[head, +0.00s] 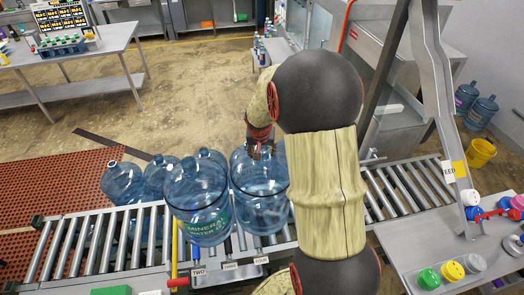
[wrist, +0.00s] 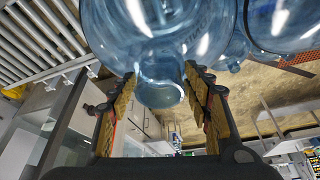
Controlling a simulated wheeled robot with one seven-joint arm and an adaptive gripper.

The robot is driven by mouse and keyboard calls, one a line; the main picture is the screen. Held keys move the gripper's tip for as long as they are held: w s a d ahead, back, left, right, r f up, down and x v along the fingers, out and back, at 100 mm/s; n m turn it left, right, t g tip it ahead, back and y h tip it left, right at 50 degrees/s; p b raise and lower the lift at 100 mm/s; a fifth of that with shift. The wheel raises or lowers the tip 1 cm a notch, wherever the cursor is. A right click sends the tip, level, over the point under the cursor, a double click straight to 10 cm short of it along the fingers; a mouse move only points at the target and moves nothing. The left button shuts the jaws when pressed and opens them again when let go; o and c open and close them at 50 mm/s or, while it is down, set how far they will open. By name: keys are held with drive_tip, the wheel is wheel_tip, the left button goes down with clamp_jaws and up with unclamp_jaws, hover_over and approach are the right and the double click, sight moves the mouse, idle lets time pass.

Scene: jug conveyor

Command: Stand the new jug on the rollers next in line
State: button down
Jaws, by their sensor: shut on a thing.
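My gripper (head: 260,146) is shut on the neck of a clear blue jug (head: 260,195). In the wrist view the jug's round mouth (wrist: 160,92) sits between the two yellow-padded fingers, with its body (wrist: 165,25) beyond. The held jug looks about upright over the rollers (head: 395,188); I cannot tell whether its base touches them. My arm hides its right side. Another jug (head: 197,205), lettered MINERAL WATER, stands close on its left.
Tags reading TWO (head: 203,272) and FOUR (head: 262,260) line the conveyor's front. A FEED post (head: 448,172) stands at the right, above a table with coloured caps (head: 452,271). Bare rollers (head: 75,245) lie at the left. A yellow bucket (head: 480,152) stands behind.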

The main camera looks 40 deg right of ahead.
drive_tip(key=shift+w+f+b, duration=0.1)
drive_tip(key=shift+f+b, duration=0.35)
drive_tip(key=shift+b, duration=0.15)
idle(0.3)
drive_tip(key=c, duration=1.2)
unclamp_jaws()
drive_tip(key=o, duration=0.4)
drive_tip(key=shift+o, duration=0.2)
drive_tip(key=shift+f, duration=0.15)
drive_tip(key=shift+a+r, duration=0.1)
drive_tip(key=shift+r, duration=0.25)
drive_tip(key=v, duration=1.1)
drive_tip(key=shift+s+r, duration=0.2)
drive_tip(key=shift+s, duration=0.05)
